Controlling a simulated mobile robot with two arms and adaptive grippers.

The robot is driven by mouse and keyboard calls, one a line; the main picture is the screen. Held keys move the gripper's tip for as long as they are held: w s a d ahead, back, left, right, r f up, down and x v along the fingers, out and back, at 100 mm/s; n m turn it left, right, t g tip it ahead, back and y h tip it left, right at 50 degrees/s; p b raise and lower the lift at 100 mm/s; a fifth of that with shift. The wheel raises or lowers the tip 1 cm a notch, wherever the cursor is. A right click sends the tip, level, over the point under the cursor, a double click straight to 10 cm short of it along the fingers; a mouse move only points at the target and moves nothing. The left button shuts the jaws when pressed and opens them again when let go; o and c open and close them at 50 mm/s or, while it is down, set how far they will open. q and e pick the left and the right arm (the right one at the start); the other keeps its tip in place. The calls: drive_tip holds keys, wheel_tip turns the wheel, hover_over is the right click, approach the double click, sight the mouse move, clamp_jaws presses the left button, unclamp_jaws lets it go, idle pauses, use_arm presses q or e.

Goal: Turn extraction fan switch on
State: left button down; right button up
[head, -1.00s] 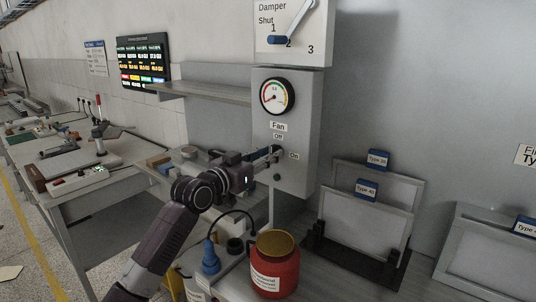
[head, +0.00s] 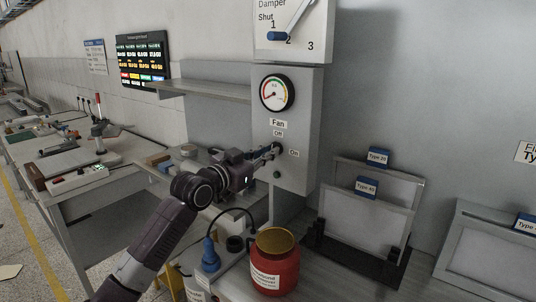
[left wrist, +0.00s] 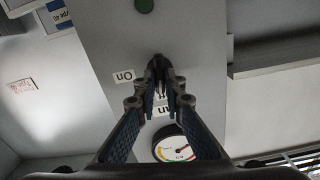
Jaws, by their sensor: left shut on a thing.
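The grey fan control box (head: 300,115) is on the wall, with "Fan", "Off" and "On" labels (head: 294,153). My left gripper (head: 275,149) reaches it from the left and is shut on the fan switch, between the "Off" and "On" labels. The fingers hide most of the switch, so its exact setting cannot be told. In the left wrist view the closed fingertips (left wrist: 160,66) meet at the box face, beside the "On" label (left wrist: 123,77). The gauge (head: 277,92) needle points low left. My right gripper is not in view.
A damper panel (head: 293,50) with a blue-tipped lever is above the box. A dark button (head: 277,174) sits below the switch. Under it stand a red jar (head: 275,265) and a blue plug (head: 210,255). Framed screens (head: 365,215) stand to the right, and a shelf (head: 205,90) to the left.

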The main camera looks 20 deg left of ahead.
use_arm(q)
drive_tip(key=shift+d+f+m+p, duration=0.15)
drive_tip(key=shift+m+p, duration=1.3)
drive_tip(key=shift+m, duration=2.6)
drive_tip(key=shift+d+f+m+p, duration=0.15)
drive_tip(key=shift+m+p, duration=1.25)
drive_tip(key=shift+m, duration=2.65)
drive_tip(key=shift+a, duration=0.1)
drive_tip(key=c, duration=2)
unclamp_jaws()
